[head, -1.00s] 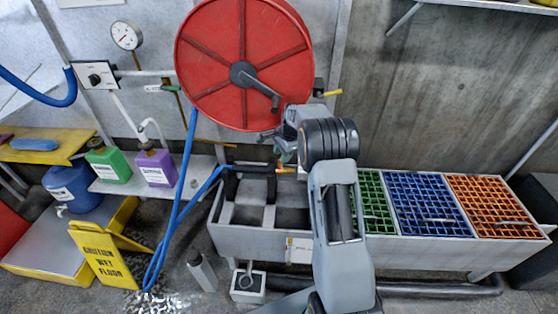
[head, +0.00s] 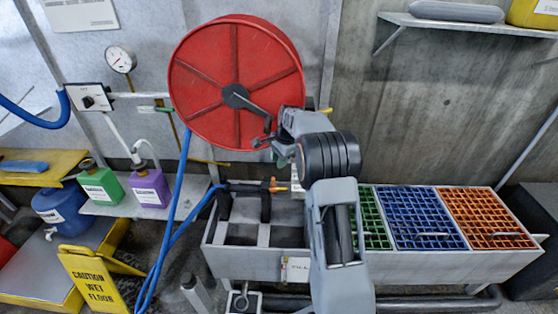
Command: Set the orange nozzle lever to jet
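The spray nozzle (head: 243,188) has a dark body and lies roughly level on black supports across the left part of the grey trough, on the end of the blue hose. Its small orange lever (head: 273,184) is at the right end, near an orange-yellow tip. The lever's setting is too small to read. My gripper (head: 263,143) is above the lever, apart from it, in front of the lower right edge of the red hose reel. Its fingers are small and partly hidden by my wrist, so I cannot tell how far they are open.
The red reel (head: 220,105) with its crank is close behind my gripper. Green (head: 368,222), blue (head: 424,216) and orange (head: 485,218) grates fill the trough's right side. Green and purple jugs stand left. A yellow wet-floor sign (head: 92,280) stands front left.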

